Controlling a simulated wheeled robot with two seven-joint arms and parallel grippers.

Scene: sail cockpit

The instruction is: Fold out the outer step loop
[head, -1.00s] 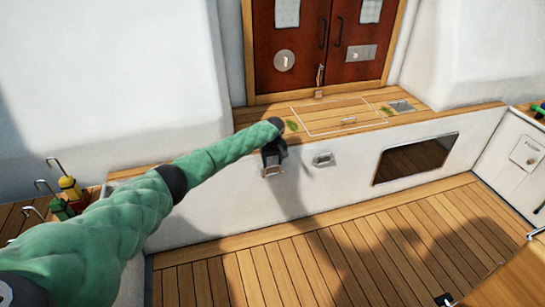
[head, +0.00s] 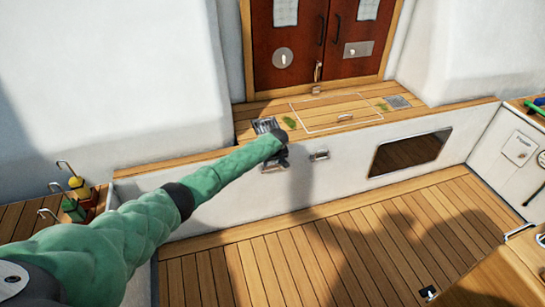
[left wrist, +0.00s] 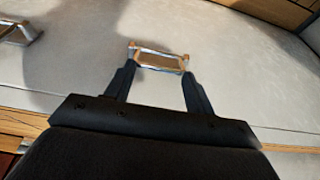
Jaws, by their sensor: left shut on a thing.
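The chrome step loop (left wrist: 160,60) sits between the dark fingers of my left gripper (left wrist: 157,82) in the left wrist view. The gripper is shut on it. In the head view this loop (head: 272,168) is on the white vertical wall below the wooden ledge, partly hidden by my left gripper (head: 275,158). How far it stands out from the wall is hard to tell. A second chrome loop (head: 319,155) is on the same wall, to the right and apart from the gripper; it also shows at the left edge of the wrist view (left wrist: 20,31). My right gripper is not in view.
The wooden ledge (head: 310,122) runs above the wall, with red-brown doors (head: 318,38) behind it. A dark window (head: 410,154) is further right. The slatted floor (head: 330,250) is mostly clear.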

